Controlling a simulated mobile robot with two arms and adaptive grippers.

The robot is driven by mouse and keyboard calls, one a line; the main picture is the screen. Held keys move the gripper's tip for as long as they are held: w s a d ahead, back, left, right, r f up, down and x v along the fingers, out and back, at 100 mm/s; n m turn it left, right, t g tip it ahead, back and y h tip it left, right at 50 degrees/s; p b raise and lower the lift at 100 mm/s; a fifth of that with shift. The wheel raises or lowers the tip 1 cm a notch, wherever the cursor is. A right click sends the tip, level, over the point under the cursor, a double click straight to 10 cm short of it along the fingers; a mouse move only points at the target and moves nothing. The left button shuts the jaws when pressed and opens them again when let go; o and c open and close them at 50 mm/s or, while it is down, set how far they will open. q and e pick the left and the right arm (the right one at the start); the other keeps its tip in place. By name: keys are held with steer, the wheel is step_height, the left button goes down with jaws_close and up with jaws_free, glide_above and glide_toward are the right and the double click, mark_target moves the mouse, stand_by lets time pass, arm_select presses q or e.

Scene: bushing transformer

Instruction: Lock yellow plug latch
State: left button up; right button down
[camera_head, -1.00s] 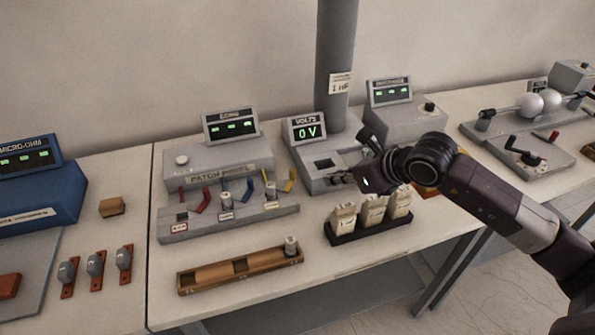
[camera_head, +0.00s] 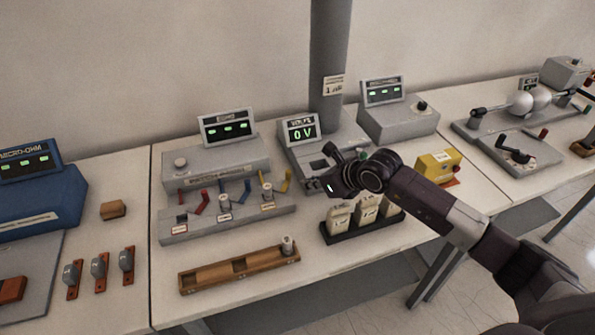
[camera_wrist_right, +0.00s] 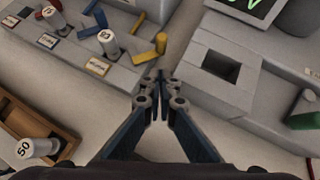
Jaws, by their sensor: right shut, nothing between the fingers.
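The patch panel (camera_head: 212,170) is a grey box with red, blue and yellow levers along its front block. The yellow latch lever (camera_head: 286,180) is at the right end, beside a grey plug (camera_head: 266,193). In the right wrist view the yellow lever (camera_wrist_right: 146,55) stands bent just ahead of the fingertips, and the plug marked 03 (camera_wrist_right: 109,43) is left of it. My right gripper (camera_head: 318,187) is shut and empty, right of the yellow lever and apart from it in the head view; its fingertips also show in the wrist view (camera_wrist_right: 158,76). My left gripper is out of view.
A wooden tray (camera_head: 212,284) with one plug at its right end lies in front of the panel. A black rack (camera_head: 342,234) of pale bags stands below my right arm. The volts unit (camera_head: 300,152) and grey column (camera_head: 330,70) stand behind.

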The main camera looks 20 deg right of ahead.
mark_target(290, 177)
steer(key=w, duration=0.1)
steer(key=w+a+p, duration=0.1)
steer(key=w, duration=0.1)
steer(key=shift+a+f, duration=0.1)
steer(key=shift+a, duration=0.2)
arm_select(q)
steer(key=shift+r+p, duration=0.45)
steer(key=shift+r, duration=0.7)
arm_select(e)
steer(key=shift+w+a+f, duration=0.15)
steer(key=shift+w+a, duration=0.1)
steer(key=shift+w, duration=0.25)
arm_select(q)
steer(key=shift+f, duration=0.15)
